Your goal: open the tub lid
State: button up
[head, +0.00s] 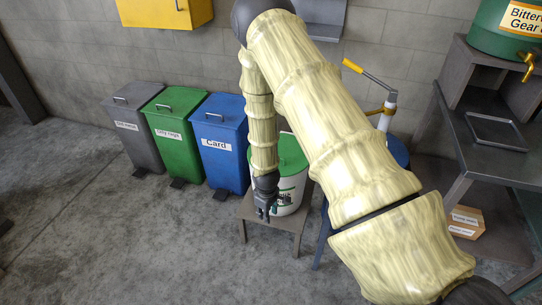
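A white tub (290,197) with dark green print stands upright on a small grey stool (285,223). Its green lid (293,153) is on top and looks closed. My arm covers the left and right parts of the lid and tub. My dark gripper (263,215) hangs fingers-down in front of the tub's lower left side, below lid height in the picture. It is too small to tell whether the fingers are apart, or whether they touch the tub. I see nothing held in it.
Grey, green and blue lidded bins (218,145) stand left of the stool. A blue drum with a pump (388,105) is behind my arm. A grey workbench (490,135) with a tray and a green container (508,30) is at right. The floor at front left is clear.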

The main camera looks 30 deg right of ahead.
jog(key=w+d+r+n, duration=0.2)
jog(key=w+d+r, duration=0.5)
jog(key=w+r, duration=0.2)
jog(key=w+d+r+n, duration=0.2)
jog(key=w+d+r, duration=0.55)
jog(key=w, duration=0.25)
jog(key=shift+m+h, duration=0.3)
jog(key=shift+h, duration=0.1)
jog(key=f, duration=0.6)
jog(key=w+f, duration=0.1)
jog(key=f, duration=0.2)
jog(key=shift+d+f+p, duration=0.3)
jog(key=shift+d+f, duration=0.05)
jog(key=shift+c, duration=0.5)
grip_shut()
